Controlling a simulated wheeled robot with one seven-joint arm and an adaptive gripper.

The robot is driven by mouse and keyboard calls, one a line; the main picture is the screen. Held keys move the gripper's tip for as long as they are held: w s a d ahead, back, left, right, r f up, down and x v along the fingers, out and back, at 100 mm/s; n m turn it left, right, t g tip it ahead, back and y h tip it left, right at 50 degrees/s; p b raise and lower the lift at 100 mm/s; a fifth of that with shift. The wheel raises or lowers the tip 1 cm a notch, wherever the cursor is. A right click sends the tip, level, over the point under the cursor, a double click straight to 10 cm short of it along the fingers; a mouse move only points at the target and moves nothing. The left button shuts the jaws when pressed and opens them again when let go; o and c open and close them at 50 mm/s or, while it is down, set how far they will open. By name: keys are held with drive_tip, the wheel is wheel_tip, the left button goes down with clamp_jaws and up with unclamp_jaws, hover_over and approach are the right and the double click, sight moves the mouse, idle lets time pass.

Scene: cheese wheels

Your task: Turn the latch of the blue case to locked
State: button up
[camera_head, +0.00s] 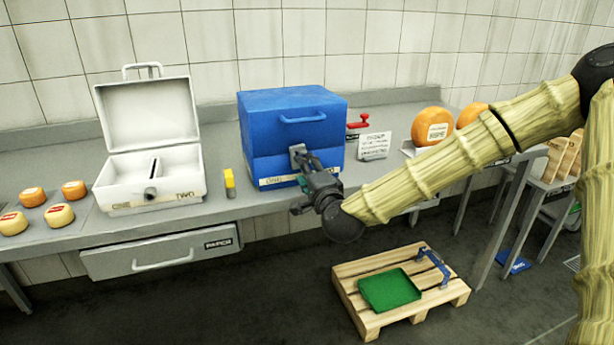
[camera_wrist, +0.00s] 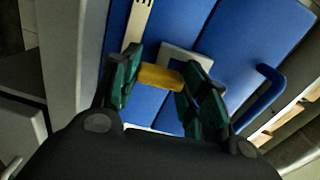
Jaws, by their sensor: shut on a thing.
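The blue case (camera_head: 270,120) stands closed on the grey counter, with its carry handle facing front. Its latch sits on a light plate (camera_head: 296,150) low on the front. In the wrist view the latch's yellow bar (camera_wrist: 160,77) lies in front of that plate (camera_wrist: 178,54). My gripper (camera_head: 304,164) reaches the case front from the right and hides part of the latch. In the wrist view its green fingers (camera_wrist: 162,82) are shut on the yellow bar, one at each end. The bar points roughly from the label strip toward the carry handle. Lock markings cannot be read.
An open white case (camera_head: 150,180) and a yellow block (camera_head: 229,182) stand to the left on the counter (camera_head: 225,220). A red-handled device (camera_head: 360,121), a sign (camera_head: 375,146) and orange cheese wheels (camera_head: 432,125) are to the right. A pallet (camera_head: 375,320) with a green tray (camera_head: 390,290) is below.

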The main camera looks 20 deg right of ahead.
drive_tip(key=shift+m, duration=0.6)
drive_tip(key=o, duration=1)
drive_tip(key=s, duration=1.2)
drive_tip(key=shift+d, duration=0.25)
